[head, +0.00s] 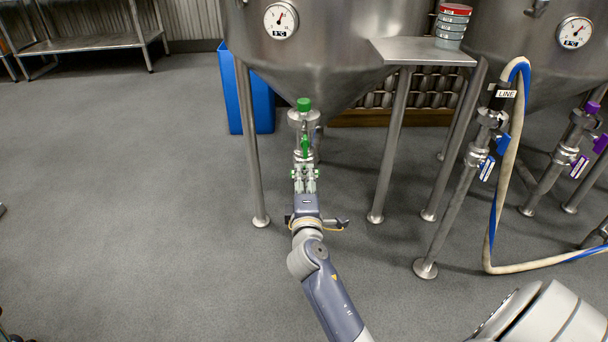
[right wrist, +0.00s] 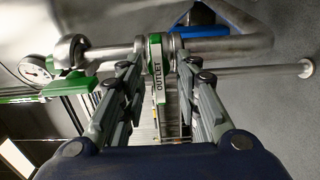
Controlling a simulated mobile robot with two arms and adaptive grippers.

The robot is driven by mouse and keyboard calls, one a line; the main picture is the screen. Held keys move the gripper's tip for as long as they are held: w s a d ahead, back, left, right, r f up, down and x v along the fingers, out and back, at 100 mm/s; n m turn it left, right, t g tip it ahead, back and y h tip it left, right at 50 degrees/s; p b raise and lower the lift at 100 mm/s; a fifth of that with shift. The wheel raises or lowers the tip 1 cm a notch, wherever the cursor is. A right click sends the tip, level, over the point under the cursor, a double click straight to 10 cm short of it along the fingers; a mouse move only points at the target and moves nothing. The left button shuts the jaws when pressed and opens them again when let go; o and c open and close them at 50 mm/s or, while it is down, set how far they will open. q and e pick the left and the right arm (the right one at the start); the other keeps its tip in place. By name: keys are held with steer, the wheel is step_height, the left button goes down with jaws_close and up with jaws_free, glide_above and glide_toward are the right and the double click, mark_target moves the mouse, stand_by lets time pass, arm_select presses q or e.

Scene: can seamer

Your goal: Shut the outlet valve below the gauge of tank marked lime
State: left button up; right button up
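The steel tank at the upper middle of the head view has a gauge (head: 281,20) on its front. Below its cone is outlet piping with a green cap (head: 303,104) and a green valve handle (head: 305,146). In the right wrist view, a green-and-white handle or tag (right wrist: 156,84) reads OUTLET and hangs from the pipe. My right gripper (head: 304,177) reaches up to this piping. In its wrist view, the right gripper (right wrist: 158,72) is open, with one finger on each side of the OUTLET piece. I cannot read a lime marking. My left gripper is not in view.
A hose (head: 498,200) hangs to the floor. Steel legs (head: 252,150) flank my right arm. A blue bin (head: 262,95) stands behind.

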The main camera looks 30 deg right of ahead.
steer(key=v, duration=0.5)
steer(key=shift+s, duration=0.1)
stand_by(0.3)
